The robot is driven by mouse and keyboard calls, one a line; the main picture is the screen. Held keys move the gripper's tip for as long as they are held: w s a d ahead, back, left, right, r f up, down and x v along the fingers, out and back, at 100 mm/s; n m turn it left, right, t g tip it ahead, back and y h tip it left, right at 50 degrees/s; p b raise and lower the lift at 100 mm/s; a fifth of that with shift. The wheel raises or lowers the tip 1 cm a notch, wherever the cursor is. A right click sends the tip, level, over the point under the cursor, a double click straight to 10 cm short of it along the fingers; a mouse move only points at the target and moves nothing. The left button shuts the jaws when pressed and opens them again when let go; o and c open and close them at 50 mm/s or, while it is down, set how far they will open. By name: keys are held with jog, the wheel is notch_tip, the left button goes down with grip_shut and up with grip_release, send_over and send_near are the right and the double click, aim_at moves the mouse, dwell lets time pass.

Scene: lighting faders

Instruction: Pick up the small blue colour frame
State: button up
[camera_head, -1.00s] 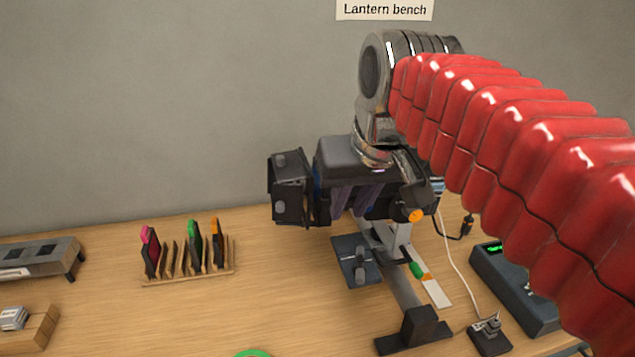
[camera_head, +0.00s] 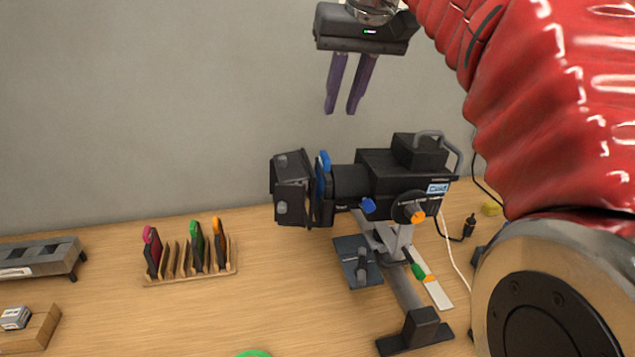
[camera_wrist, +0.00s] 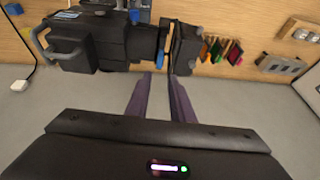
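The small blue colour frame (camera_head: 322,178) stands upright in the slot at the front of the black lantern (camera_head: 385,180), between its lens body and its barn doors (camera_head: 291,188). Its blue top tab sticks up above the slot; most of its lower part is hidden by the lantern. The blue tab also shows in the wrist view (camera_wrist: 161,50), just beyond my fingertips. My gripper (camera_head: 341,110) has purple fingers pointing down, apart and empty, above the lantern's front. In the wrist view my gripper (camera_wrist: 160,78) shows a clear gap between its fingers.
A wooden rack (camera_head: 190,277) with pink, green and orange tabbed frames stands on the bench to the left. The lantern's stand and a cable occupy the right. A wall rises behind.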

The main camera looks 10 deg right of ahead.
send_over(326, 155)
jog(key=s, duration=0.3)
notch_tip(326, 155, down, 8)
jog(key=shift+w+d, duration=0.25)
jog(key=shift+x, duration=2.55)
jog(key=shift+w, duration=0.1)
jog(key=shift+c, duration=0.4)
grip_shut()
